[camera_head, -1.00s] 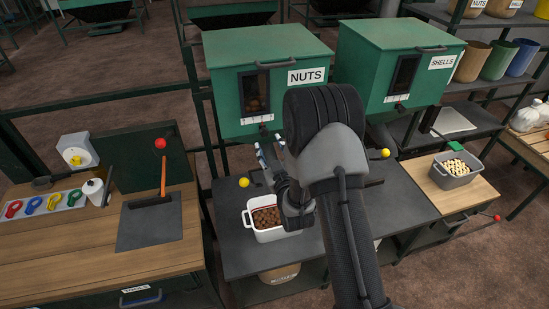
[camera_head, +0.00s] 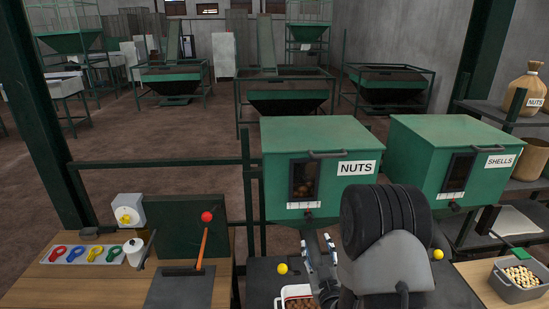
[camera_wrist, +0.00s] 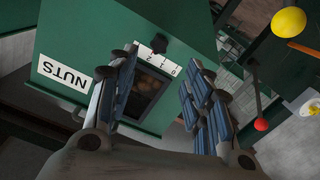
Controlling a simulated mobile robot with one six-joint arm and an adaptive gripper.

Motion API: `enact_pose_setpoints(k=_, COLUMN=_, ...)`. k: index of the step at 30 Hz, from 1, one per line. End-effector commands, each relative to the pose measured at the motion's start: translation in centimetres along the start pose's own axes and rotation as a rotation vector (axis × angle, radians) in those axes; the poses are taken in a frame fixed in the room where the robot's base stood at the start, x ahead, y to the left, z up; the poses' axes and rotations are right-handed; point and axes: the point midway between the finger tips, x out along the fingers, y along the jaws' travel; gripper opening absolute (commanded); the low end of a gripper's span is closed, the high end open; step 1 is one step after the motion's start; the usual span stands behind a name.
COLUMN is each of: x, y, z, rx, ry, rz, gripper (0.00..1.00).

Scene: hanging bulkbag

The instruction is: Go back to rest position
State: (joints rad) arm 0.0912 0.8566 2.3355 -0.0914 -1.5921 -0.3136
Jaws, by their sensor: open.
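My gripper (camera_head: 319,256) is raised in front of the green NUTS box (camera_head: 318,141), above the dark counter. Its two blue-padded fingers are apart with nothing between them. In the wrist view my gripper (camera_wrist: 158,92) points at the NUTS box (camera_wrist: 110,30), which looks tilted there, with its small window, numbered scale and label. A white bin of nuts (camera_head: 298,297) stands on the counter below, partly cut off by the frame edge. My arm hides part of the counter.
A red-knobbed lever (camera_head: 203,240) and a yellow knob (camera_head: 282,268) stand to the left of my gripper. The floor behind is open, with green hoppers farther back.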

Motion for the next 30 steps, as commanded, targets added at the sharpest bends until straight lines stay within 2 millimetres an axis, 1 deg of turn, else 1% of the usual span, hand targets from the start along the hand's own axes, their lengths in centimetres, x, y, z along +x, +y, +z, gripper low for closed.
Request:
enact_pose_setpoints(k=1, x=0.3, y=0.1, z=-0.6, rx=0.003, ry=-0.015, rz=-0.005, gripper=0.46)
enact_pose_setpoints(k=4, x=0.8, y=0.3, z=-1.7, rx=0.016, ry=-0.089, rz=-0.027, gripper=0.46)
enact_pose_setpoints(k=7, x=0.4, y=0.5, z=-2.9, rx=0.037, ry=-0.189, rz=-0.051, gripper=0.46)
enact_pose_setpoints(k=11, x=-1.6, y=0.7, z=-4.2, rx=0.069, ry=-0.328, rz=-0.078, gripper=0.46)
enact_pose_setpoints(k=14, x=-4.1, y=0.8, z=-5.0, rx=0.096, ry=-0.434, rz=-0.095, gripper=0.46)
enact_pose_setpoints(k=17, x=-7.5, y=0.7, z=-5.6, rx=0.125, ry=-0.543, rz=-0.110, gripper=0.46)
enact_pose_setpoints(k=20, x=-11.7, y=0.6, z=-6.1, rx=0.155, ry=-0.650, rz=-0.123, gripper=0.46)
enact_pose_setpoints(k=21, x=-13.5, y=0.5, z=-6.1, rx=0.168, ry=-0.694, rz=-0.127, gripper=0.46)
enact_pose_setpoints(k=23, x=-16.5, y=0.3, z=-6.2, rx=0.185, ry=-0.757, rz=-0.135, gripper=0.46)
enact_pose_setpoints(k=24, x=-18.5, y=0.1, z=-6.2, rx=0.198, ry=-0.800, rz=-0.139, gripper=0.46)
enact_pose_setpoints(k=26, x=-21.7, y=-0.2, z=-6.0, rx=0.216, ry=-0.865, rz=-0.146, gripper=0.46)
enact_pose_setpoints(k=27, x=-23.8, y=-0.4, z=-5.8, rx=0.227, ry=-0.906, rz=-0.150, gripper=0.46)
enact_pose_setpoints(k=29, x=-26.7, y=-0.6, z=-5.6, rx=0.241, ry=-0.961, rz=-0.156, gripper=0.46)
enact_pose_setpoints(k=30, x=-28.5, y=-0.8, z=-5.3, rx=0.249, ry=-0.994, rz=-0.159, gripper=0.46)
